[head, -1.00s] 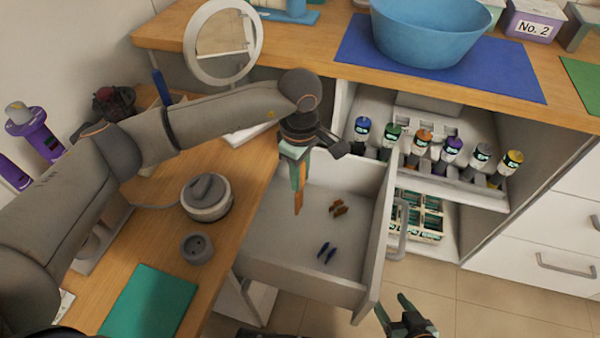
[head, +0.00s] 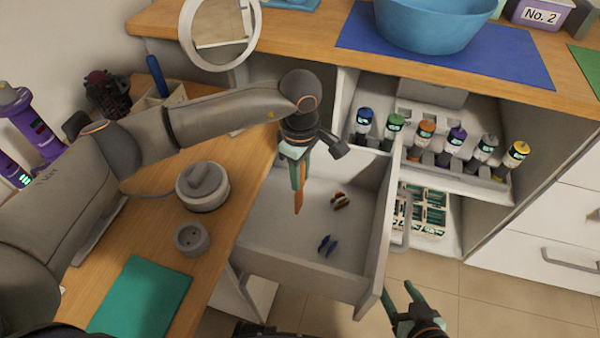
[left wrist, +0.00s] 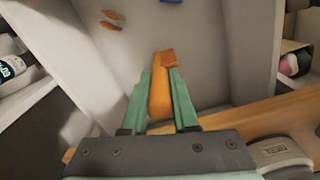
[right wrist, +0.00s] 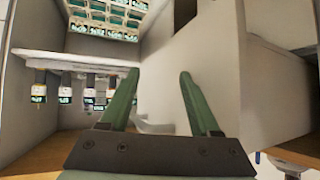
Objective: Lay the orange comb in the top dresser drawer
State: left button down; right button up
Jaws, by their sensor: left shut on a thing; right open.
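The orange comb (head: 298,201) is held in my left gripper (head: 298,180), which is shut on it and points down over the open drawer. The comb also shows between the green fingers in the left wrist view (left wrist: 161,90). The top dresser drawer (head: 345,281) is pulled open; a brown clip (head: 340,201) and a blue clip (head: 327,246) lie on its floor. I cannot tell whether the comb's tip touches the drawer floor. My right gripper (head: 403,301) is open and empty, outside the drawer to its lower right, near the drawer handle (head: 402,232).
The wooden dresser top (head: 150,222) holds a round grey device (head: 203,186), a small grey cup (head: 190,239) and a green mat (head: 140,298). A round mirror (head: 219,31) stands behind. Several bottles (head: 457,139) stand on a shelf at right. The drawer's front half has free room.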

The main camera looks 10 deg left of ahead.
aim_at(300, 193)
pick_arm(q)
jog(key=shift+f+b, duration=0.75)
jog(key=shift+f, duration=0.2)
pick_arm(e)
jog(key=shift+w+d+r+n+t, duration=0.1)
jog(key=shift+w+r+t, duration=0.4)
jog(key=shift+r, duration=0.25)
jog(key=shift+w+r+n+t, duration=0.1)
jog(key=shift+w+r+t, duration=0.25)
jog(key=shift+w+r, duration=0.3)
jog(key=shift+w+d+r+n+t, duration=0.1)
jog(key=shift+w+r+t, duration=0.4)
jog(key=shift+r, duration=0.3)
pick_arm(q)
jog(key=shift+f+b, duration=2.1)
jog(key=shift+f, duration=0.45)
pick_arm(e)
jog(key=shift+f, duration=2.15)
pick_arm(q)
jog(key=c, duration=0.6)
grip_release()
jog(key=shift+r, duration=0.15)
notch_tip(300, 193, up, 11)
jog(key=shift+r+p, duration=0.2)
jog(key=shift+p, duration=0.95)
jog(key=shift+r, duration=0.5)
pick_arm(e)
notch_tip(300, 193, up, 2)
jog(key=shift+r, duration=0.2)
jog(key=shift+s, duration=0.1)
